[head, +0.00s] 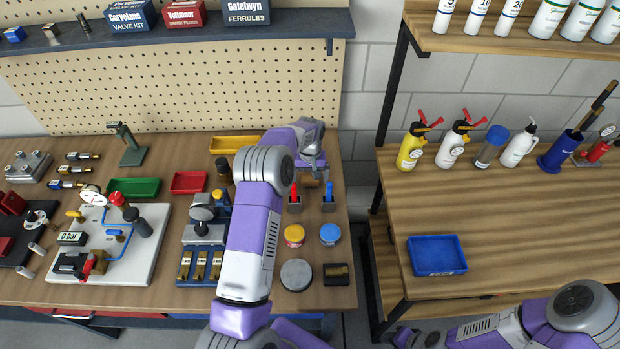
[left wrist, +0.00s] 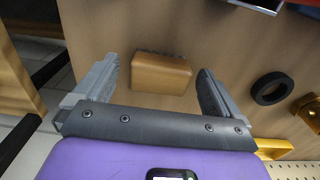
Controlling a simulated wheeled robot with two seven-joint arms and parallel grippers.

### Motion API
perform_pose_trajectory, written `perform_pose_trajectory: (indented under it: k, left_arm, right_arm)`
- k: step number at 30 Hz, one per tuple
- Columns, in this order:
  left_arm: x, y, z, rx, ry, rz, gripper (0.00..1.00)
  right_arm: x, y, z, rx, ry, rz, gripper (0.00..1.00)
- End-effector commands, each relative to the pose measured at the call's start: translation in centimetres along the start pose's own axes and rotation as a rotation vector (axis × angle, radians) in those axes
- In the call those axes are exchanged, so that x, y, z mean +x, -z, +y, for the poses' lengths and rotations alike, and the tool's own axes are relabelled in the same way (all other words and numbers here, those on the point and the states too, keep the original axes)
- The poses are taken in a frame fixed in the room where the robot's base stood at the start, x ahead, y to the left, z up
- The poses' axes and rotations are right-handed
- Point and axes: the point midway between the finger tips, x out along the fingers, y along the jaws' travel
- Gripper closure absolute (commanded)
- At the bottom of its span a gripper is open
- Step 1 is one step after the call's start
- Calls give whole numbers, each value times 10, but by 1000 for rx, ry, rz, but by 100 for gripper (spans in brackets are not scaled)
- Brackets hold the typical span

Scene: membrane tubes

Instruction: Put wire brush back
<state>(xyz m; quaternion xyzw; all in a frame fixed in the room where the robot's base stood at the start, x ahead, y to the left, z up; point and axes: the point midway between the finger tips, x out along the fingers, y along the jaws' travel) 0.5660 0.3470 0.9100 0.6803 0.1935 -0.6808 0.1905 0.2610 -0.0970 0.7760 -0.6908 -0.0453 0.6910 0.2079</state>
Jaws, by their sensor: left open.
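A brown wooden block with a dark, bristle-like edge, which looks like the wire brush (left wrist: 161,74), lies on the workbench in the left wrist view. In the head view it is a small brown patch (head: 309,182), partly hidden by my left gripper (head: 316,168). In the left wrist view my left gripper (left wrist: 148,88) is open, with one finger on each side of the block and a gap to both. The fingers do not appear to touch it. My right arm enters at the lower right of the head view, but its gripper does not show.
A yellow tray (head: 233,145) is behind to the left. A gap separates the bench from the right table with its blue tray (head: 437,256).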

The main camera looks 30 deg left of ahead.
Motion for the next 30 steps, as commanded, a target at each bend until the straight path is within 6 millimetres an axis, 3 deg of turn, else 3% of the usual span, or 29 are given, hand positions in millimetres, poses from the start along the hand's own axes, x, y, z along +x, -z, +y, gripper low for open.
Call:
perform_pose_trajectory:
  k: [9,15,20,30]
  left_arm:
    - [-70,1,1,2,-1,4,2]
    - [-101,0,0,1,-1,2,2]
    - [-111,0,0,0,-1,1,2]
    - [-112,0,0,0,0,0,2]
  right_arm:
    - [-5,0,-2,0,0,0,57]
    - [-7,0,-3,0,0,0,57]
    - [-8,0,-3,0,0,0,57]
    - [-8,0,-3,0,0,0,57]
